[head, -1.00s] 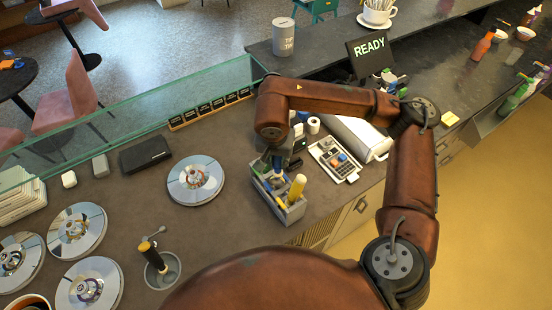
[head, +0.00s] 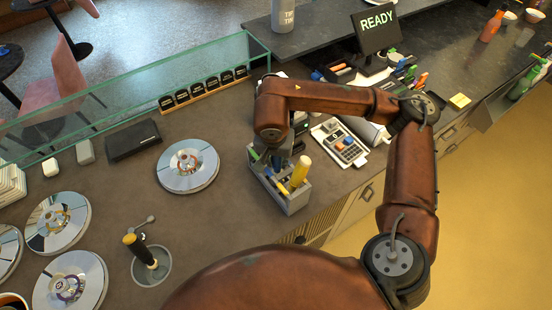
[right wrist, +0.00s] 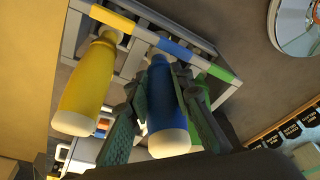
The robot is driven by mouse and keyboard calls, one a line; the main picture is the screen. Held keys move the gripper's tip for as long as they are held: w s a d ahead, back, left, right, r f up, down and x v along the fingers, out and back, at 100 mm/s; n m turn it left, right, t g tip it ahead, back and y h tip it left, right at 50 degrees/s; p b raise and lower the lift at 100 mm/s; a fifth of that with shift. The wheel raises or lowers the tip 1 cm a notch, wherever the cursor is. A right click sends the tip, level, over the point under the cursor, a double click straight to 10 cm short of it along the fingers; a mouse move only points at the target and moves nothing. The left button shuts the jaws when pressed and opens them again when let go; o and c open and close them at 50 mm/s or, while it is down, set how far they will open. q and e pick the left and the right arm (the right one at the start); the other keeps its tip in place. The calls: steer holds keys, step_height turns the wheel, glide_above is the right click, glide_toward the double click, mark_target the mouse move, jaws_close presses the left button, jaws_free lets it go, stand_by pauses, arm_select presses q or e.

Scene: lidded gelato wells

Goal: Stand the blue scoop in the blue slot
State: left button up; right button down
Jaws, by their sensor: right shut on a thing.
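The blue scoop (right wrist: 164,105) has a blue handle with a pale end. In the right wrist view it is between the fingers of my right gripper (right wrist: 155,115), which is shut on it. The scoop's far end reaches the grey rack (head: 292,206) at the blue-marked slot (right wrist: 177,48). How deep it sits there is hidden by the handle and fingers. In the head view my right gripper (head: 275,160) is over the rack's left part, and the blue scoop is mostly hidden. My left gripper is not in view.
A yellow scoop (right wrist: 88,88) stands in the rack beside the blue one; it also shows in the head view (head: 300,171). A green-marked slot (right wrist: 216,71) lies on the other side. A card terminal (head: 340,143) stands right of the rack. Round metal lids (head: 188,165) lie left.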

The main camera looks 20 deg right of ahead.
steer(key=shift+w+f, duration=0.1)
steer(key=shift+f, duration=0.05)
steer(key=c, duration=2.2)
jaws_free()
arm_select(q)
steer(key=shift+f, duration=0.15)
arm_select(e)
steer(key=o, duration=0.6)
arm_select(q)
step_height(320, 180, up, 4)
steer(key=p, duration=0.4)
arm_select(e)
steer(key=v, duration=0.9)
steer(key=shift+w+d, duration=0.25)
